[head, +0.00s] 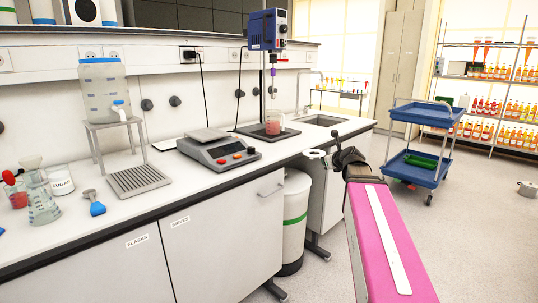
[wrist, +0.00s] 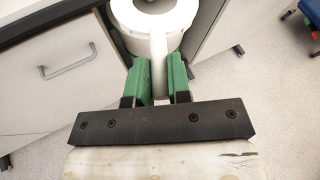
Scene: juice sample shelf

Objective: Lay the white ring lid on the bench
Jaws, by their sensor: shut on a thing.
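The white ring lid (head: 314,153) is held out in front of the bench edge, just above and right of the white bin, in the head view. In the wrist view the ring lid (wrist: 183,19) is at the top, with a straight tab running back between my green fingers. My gripper (wrist: 160,72) is shut on this tab; in the head view my gripper (head: 337,161) is dark and partly hidden by its own wrist. The white bench (head: 195,187) runs along the left and middle.
The white bin (head: 296,215) with a green band stands under the bench edge. A scale (head: 218,152), a drain tray (head: 138,180), a mixer stand with a pink jug (head: 274,123) and glassware (head: 40,195) occupy the bench. A blue cart (head: 420,140) stands right on open floor.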

